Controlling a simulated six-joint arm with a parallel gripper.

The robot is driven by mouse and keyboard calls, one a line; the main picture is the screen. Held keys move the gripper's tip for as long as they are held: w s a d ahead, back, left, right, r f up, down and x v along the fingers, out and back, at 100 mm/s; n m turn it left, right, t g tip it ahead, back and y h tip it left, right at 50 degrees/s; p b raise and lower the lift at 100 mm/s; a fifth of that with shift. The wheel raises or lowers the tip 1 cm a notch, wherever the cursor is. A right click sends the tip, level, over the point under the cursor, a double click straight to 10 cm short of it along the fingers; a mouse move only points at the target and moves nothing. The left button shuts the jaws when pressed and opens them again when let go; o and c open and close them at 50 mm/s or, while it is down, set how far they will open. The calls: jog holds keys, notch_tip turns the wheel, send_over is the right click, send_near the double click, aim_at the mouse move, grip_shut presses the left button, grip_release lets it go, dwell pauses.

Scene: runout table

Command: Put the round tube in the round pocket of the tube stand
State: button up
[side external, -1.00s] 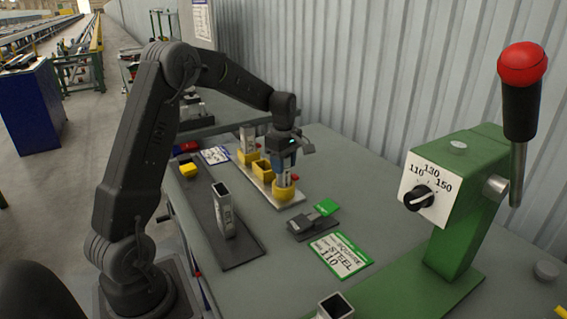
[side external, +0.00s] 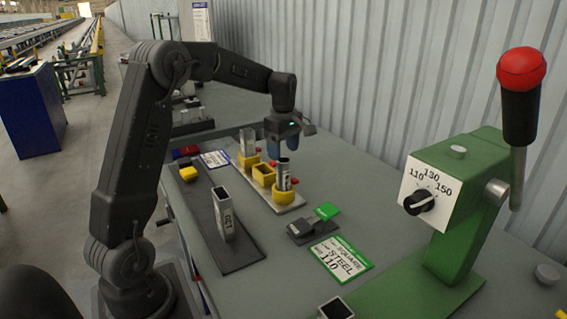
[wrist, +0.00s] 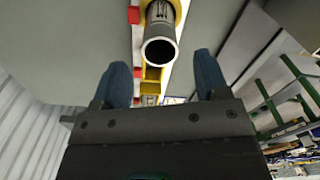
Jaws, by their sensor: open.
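The round tube (side external: 284,177) stands upright in the near round yellow pocket (side external: 284,195) of the tube stand (side external: 258,191). In the wrist view the tube (wrist: 162,22) shows its open round end and a label on its side. My gripper (side external: 282,153) is open and empty above the tube, apart from it. In the wrist view its two blue fingers (wrist: 163,75) are spread wide, with the tube's end between and beyond them. The stand's middle yellow pocket (side external: 263,174) looks empty. Another tube (side external: 248,142) stands in the far pocket.
A square tube (side external: 223,214) stands on a dark plate left of the stand. A dark clamp-like block (side external: 305,229), a green-edged SQUARE STEEL card (side external: 341,258) and a green machine with a dial (side external: 452,200) lie to the right. Red and yellow blocks (side external: 187,162) sit at the back left.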

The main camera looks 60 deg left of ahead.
notch_tip(320, 180, up, 6)
jog(key=s+d+r+m+t, duration=0.1)
jog(key=s+d+r+m, duration=0.1)
jog(key=s+d+m, duration=0.4)
jog(key=s+d+r+m+t, duration=0.1)
jog(key=s+d+r+m, duration=0.2)
jog(key=d, duration=0.4)
jog(key=s+d+f+m+t, duration=0.3)
jog(key=s+d+f+m, duration=0.2)
jog(key=s+d+m, duration=0.5)
jog(key=s+m, duration=0.2)
jog(key=s, duration=0.1)
jog(key=shift+s+m+t, duration=0.3)
jog(key=shift+s, duration=0.05)
